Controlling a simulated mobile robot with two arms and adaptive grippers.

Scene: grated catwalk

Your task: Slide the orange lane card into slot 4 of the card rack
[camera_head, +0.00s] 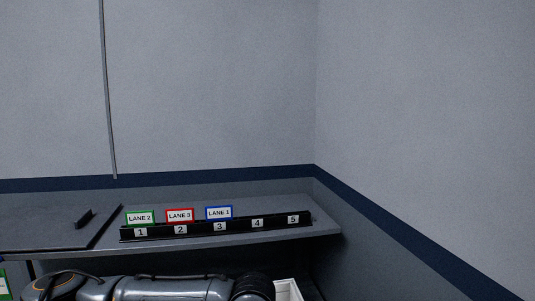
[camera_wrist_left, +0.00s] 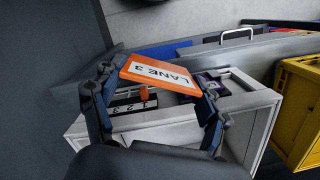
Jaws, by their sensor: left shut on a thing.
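The orange lane card (camera_wrist_left: 160,76), with a white label that reads upside down as LANE 3, is held between the fingertips of my left gripper (camera_wrist_left: 157,84) in the left wrist view. The gripper is shut on it, above a white crate. In the head view the black card rack (camera_head: 257,229) has numbered slots 1 to 5. A green LANE 2 card (camera_head: 140,218) is at slot 1, a red LANE 3 card (camera_head: 180,215) at slot 2 and a blue LANE 1 card (camera_head: 218,212) at slot 3. Slots 4 and 5 hold no card. My right gripper is not seen.
The rack stands on a grey shelf (camera_head: 327,229) against the wall. A dark flat panel (camera_head: 40,229) lies at its left. The white crate (camera_wrist_left: 248,130) holds a black-and-white numbered item and a purple item. A yellow crate (camera_wrist_left: 300,95) stands at right.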

